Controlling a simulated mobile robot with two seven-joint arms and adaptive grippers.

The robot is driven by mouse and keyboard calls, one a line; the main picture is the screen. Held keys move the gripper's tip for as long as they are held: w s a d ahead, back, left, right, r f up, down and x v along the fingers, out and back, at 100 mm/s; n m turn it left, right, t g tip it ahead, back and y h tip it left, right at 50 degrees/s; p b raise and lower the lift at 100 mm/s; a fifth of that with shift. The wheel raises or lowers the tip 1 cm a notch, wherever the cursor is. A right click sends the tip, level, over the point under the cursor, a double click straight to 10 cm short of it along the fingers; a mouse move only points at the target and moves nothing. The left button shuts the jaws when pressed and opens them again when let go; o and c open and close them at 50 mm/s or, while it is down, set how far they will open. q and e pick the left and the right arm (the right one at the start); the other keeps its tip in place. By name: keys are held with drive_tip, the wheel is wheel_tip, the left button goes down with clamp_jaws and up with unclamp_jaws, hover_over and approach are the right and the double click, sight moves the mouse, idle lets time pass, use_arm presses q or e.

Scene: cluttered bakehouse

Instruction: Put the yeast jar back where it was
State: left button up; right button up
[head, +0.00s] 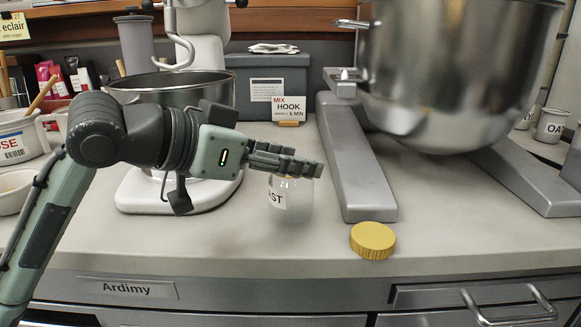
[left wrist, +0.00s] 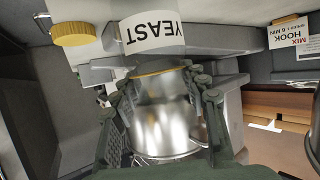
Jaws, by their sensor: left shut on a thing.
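The yeast jar (head: 293,200) is clear glass with a white label. It stands roughly upright under the fingers of my left gripper (head: 312,168), which is shut on its upper part and hides the top. The left wrist view shows the jar's YEAST label (left wrist: 152,33) upside down, with the fingers on both sides of the clear glass. I cannot tell whether the jar's base touches the counter. A yellow ribbed lid (head: 373,240) lies apart on the counter, to the right of the jar near the front edge. My right gripper is not in view.
A large steel mixer bowl (head: 450,70) on grey legs (head: 358,165) stands right of the jar. A white mixer with a steel bowl (head: 170,88) is behind my left arm. A MIX HOOK card (head: 279,108) stands behind the jar. The counter front (head: 230,240) is clear.

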use_arm(q)
drive_tip(key=shift+f, duration=0.55)
drive_tip(key=o, duration=1.2)
drive_tip(key=shift+a+r, duration=0.1)
drive_tip(key=shift+r, duration=0.05)
drive_tip(key=v, duration=1.1)
drive_tip(key=shift+s+a+r, duration=0.1)
drive_tip(key=shift+s+a, duration=0.2)
